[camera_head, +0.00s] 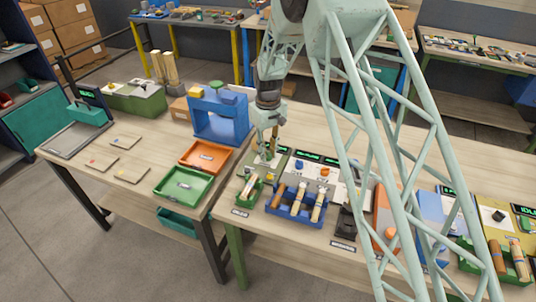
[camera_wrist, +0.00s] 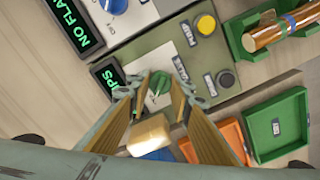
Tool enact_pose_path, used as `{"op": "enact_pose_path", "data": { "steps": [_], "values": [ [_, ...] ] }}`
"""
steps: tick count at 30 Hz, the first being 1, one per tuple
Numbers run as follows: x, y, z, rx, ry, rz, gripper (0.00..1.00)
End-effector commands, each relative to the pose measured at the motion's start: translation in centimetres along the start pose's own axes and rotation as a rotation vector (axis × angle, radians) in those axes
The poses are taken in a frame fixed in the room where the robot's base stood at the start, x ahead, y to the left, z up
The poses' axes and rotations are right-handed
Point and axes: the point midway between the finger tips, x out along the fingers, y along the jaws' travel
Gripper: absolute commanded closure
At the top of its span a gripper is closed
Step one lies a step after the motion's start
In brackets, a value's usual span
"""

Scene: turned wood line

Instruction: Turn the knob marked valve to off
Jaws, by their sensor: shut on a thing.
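A green knob (camera_wrist: 158,84) sits on a grey-green control panel (camera_wrist: 150,50) in the wrist view. The label beside it appears to read valve. My gripper (camera_wrist: 160,92) is around this knob with a finger on each side, shut on it. A light pointer line shows on the knob, but the setting it points to is too small to read. In the head view my gripper (camera_head: 270,148) reaches down onto the panel at the near left of the right-hand bench, and the knob is hidden there.
The panel also carries a yellow button (camera_wrist: 206,24), a dark round control (camera_wrist: 226,79) and a small display (camera_wrist: 107,73). A neighbouring panel has a display (camera_wrist: 75,22) beginning NO FLA. A blue rack (camera_head: 296,207) of turned wood, an orange tray (camera_head: 207,157) and a green tray (camera_head: 185,187) are nearby.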

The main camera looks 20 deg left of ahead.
Motion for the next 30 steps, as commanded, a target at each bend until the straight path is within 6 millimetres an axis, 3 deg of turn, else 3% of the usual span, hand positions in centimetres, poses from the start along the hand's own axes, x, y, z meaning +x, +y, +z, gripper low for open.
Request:
{"op": "enact_pose_path", "data": {
  "steps": [20, 21, 25, 30],
  "values": [
    [0.02, 0.00, 0.02, -0.083, -0.001, 0.000, 0.91],
    [0.02, 0.00, 0.02, -0.082, -0.001, 0.000, 0.79],
    [0.01, 0.00, 0.01, -0.082, 0.000, 0.000, 0.68],
    [0.01, 0.00, 0.01, -0.082, 0.000, 0.000, 0.67]
  ]
}}
